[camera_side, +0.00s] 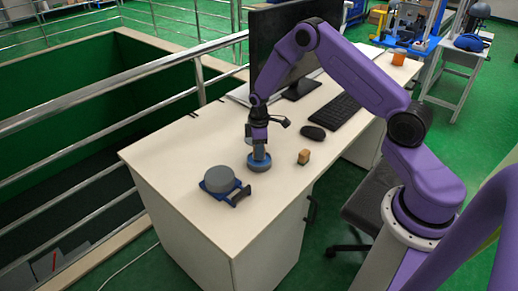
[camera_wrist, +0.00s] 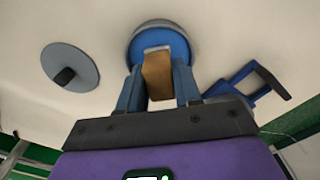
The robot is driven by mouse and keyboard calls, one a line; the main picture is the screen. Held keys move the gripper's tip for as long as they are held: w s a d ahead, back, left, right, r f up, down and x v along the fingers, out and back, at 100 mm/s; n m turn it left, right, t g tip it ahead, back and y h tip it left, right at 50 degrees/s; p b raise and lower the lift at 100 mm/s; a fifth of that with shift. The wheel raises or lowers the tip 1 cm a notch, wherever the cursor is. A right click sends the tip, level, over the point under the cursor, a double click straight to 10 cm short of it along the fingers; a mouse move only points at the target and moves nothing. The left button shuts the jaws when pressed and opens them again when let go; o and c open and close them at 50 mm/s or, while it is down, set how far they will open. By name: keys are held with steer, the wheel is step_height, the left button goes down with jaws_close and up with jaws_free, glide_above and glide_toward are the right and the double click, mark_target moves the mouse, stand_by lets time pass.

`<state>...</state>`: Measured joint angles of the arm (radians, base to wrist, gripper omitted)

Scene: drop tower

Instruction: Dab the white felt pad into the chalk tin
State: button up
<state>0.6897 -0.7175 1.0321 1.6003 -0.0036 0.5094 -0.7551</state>
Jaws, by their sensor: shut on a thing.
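My gripper (camera_side: 260,146) is shut on a tan handle (camera_wrist: 157,76), which stands between the blue fingers in the wrist view. Directly below is a round blue piece (camera_wrist: 160,38) with a grey rim behind it. In the side view this blue-grey round piece (camera_side: 259,163) is low at the desk top. I cannot tell how much of it is pad and how much is tin. The white felt face is hidden underneath, so contact with chalk cannot be seen.
A grey drum on a blue base (camera_side: 219,179) stands front left on the desk (camera_side: 180,165). A small wooden block (camera_side: 303,157) lies to the right. A grey disc with a dark knob (camera_wrist: 70,65) lies left in the wrist view. Mouse (camera_side: 312,132) and keyboard (camera_side: 334,113) are behind.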

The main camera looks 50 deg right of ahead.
steer(key=shift+f, duration=0.6)
stand_by(1.4)
steer(key=shift+r, duration=3.55)
